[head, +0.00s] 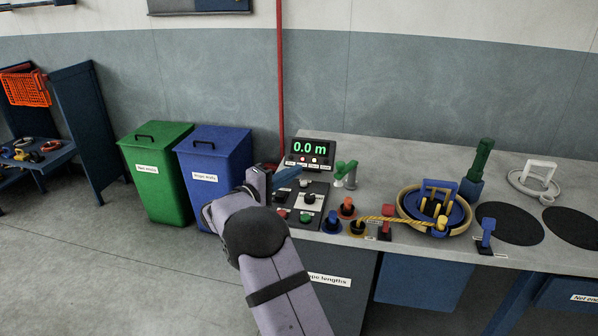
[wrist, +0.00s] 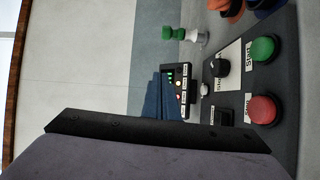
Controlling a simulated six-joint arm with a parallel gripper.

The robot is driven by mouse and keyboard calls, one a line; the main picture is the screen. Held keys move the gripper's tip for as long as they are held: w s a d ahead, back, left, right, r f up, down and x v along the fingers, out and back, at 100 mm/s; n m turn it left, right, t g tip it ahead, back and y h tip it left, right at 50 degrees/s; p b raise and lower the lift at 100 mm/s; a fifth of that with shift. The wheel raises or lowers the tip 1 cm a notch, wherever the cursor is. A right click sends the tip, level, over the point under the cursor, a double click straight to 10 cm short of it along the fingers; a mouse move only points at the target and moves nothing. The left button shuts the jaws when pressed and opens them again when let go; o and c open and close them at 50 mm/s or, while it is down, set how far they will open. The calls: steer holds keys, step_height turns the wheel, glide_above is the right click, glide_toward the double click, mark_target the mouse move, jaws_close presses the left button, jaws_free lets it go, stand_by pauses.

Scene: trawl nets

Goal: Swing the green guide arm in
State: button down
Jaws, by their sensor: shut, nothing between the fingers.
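The green guide arm (head: 345,168) sits on a short grey post at the back of the bench, just right of the display. It also shows in the wrist view (wrist: 173,33), beside its pale post. My gripper (head: 288,175) is left of the guide arm and apart from it, in front of the display. Its blue fingers (wrist: 162,97) are shut with nothing between them.
The display (head: 312,150) reads 0.0 m. A control panel (head: 318,190) with buttons and knobs lies below it. A yellow rope (head: 385,219) runs to a blue-and-tan coil (head: 446,216). Green (head: 152,170) and blue (head: 215,165) bins stand left.

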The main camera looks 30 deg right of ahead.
steer(key=s+d+p, duration=0.1)
steer(key=d+p, duration=0.2)
steer(key=d, duration=0.7)
steer(key=shift+s+d+f+p, duration=0.15)
steer(key=shift+p, duration=0.15)
steer(key=shift+s+d+f+t+b, duration=0.15)
steer(key=shift+t+b, duration=0.15)
steer(key=shift+b, duration=0.55)
